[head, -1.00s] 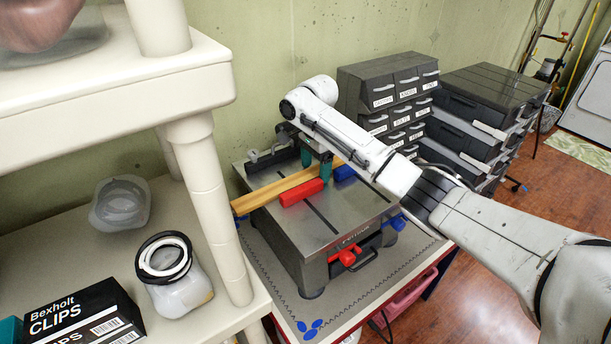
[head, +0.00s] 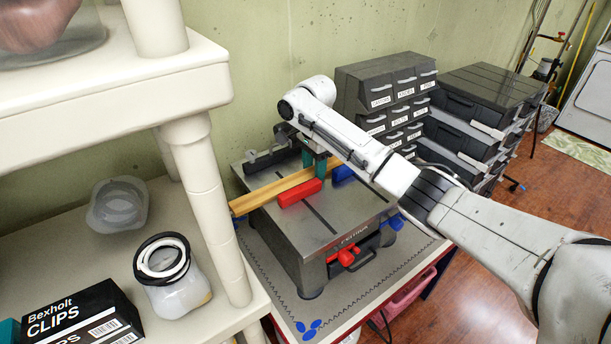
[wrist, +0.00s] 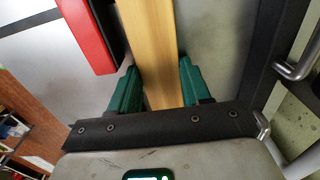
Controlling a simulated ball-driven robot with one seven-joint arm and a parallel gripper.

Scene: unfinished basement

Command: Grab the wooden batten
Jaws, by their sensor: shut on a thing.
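The wooden batten (head: 263,192) is a long yellow-tan strip lying across the grey metal top of a bench tool (head: 318,228), its near end sticking out past the left edge. My gripper (head: 314,166) reaches down over the tool top, its green fingers around the batten's far part. In the wrist view the batten (wrist: 153,50) runs between the two green fingers of my gripper (wrist: 157,92), which is shut on it. Part of the batten's far end is hidden behind the gripper and arm in the head view.
A red block (head: 300,193) lies close beside the batten, and a blue block (head: 343,172) is right of the gripper. A dark fence (head: 268,160) stands at the tool's back. Drawer cabinets (head: 390,92) stand behind. A cream shelf (head: 100,100) is at left.

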